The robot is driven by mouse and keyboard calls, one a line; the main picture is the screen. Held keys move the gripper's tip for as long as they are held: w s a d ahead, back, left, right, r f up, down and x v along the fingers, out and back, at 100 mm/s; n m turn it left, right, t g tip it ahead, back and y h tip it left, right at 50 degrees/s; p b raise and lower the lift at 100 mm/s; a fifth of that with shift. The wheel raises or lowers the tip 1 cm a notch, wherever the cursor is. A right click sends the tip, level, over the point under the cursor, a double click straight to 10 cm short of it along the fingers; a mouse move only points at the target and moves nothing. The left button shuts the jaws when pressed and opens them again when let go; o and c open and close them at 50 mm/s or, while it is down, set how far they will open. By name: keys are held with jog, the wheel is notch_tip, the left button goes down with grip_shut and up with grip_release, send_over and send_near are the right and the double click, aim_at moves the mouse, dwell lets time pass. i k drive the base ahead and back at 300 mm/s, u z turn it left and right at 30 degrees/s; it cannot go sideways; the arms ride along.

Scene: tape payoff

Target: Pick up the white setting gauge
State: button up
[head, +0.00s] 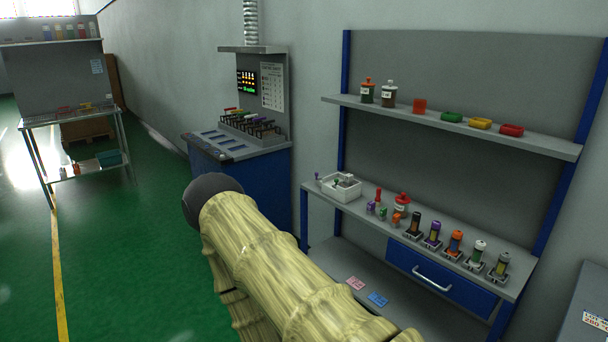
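A row of small cylinders in dark holders stands on the right part of the grey workbench (350,213). My tan arm crosses the lower middle of the head view, in front of the bench's left side. My gripper is not in view.
A white box (340,187) with small parts sits at the bench's left end. Small coloured pieces and a red-capped bottle (402,203) stand beside it. A shelf (460,127) with bottles and bins hangs above. A blue console (240,180) stands left; green floor lies open farther left.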

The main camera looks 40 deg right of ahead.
aim_at(348, 177)
jog(key=i, duration=1.45)
jog(key=z, duration=1.1)
jog(key=i, duration=0.8)
jog(key=z, duration=1)
